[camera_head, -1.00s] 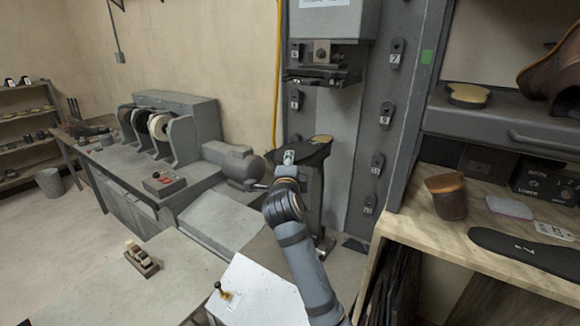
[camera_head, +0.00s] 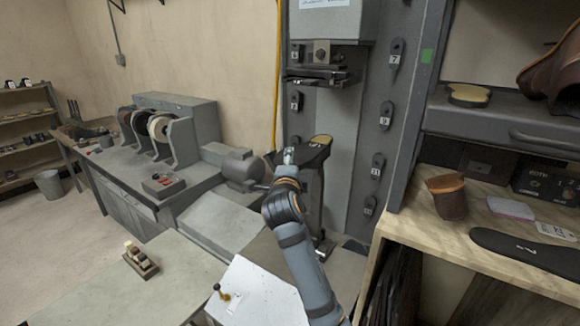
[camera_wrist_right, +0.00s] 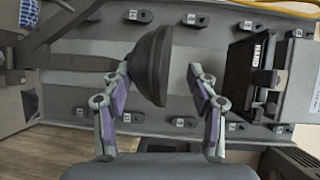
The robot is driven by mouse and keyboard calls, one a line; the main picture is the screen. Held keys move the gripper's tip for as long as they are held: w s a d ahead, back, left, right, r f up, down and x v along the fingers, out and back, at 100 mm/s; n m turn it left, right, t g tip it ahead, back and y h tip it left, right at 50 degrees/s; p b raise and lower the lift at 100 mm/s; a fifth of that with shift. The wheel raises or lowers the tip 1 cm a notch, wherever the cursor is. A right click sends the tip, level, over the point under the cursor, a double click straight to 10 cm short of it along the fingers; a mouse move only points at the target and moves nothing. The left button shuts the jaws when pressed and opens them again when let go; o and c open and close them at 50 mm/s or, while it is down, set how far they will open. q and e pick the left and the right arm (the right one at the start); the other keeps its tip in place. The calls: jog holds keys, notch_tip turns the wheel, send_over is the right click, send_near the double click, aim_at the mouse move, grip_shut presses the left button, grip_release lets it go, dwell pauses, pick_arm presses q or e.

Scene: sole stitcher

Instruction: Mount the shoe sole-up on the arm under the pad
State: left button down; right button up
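The dark shoe (camera_head: 314,152) sits sole-up on top of the machine's upright arm (camera_head: 310,195), with a tan patch on its upper face. It lies below the pad (camera_head: 322,78), with a clear gap between them. My right gripper (camera_head: 288,155) is at the near left side of the shoe. In the right wrist view my right gripper (camera_wrist_right: 160,84) is open. The dark shoe (camera_wrist_right: 150,62) reaches between its fingers, close to the left finger and apart from the right one. I cannot tell whether the left finger touches it. The pad (camera_wrist_right: 262,75) stands to the right. My left gripper is not in view.
A motor housing (camera_head: 242,170) and a bench with rollers (camera_head: 160,126) stand left of the machine. A shelf (camera_head: 500,122) and a wooden counter (camera_head: 430,225) with a loose black sole (camera_head: 520,250) are on the right. A yellow hose hangs beside the machine column.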

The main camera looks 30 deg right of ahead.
notch_tip(320, 180, up, 10)
dwell(0.6)
jog(key=shift+f, duration=0.1)
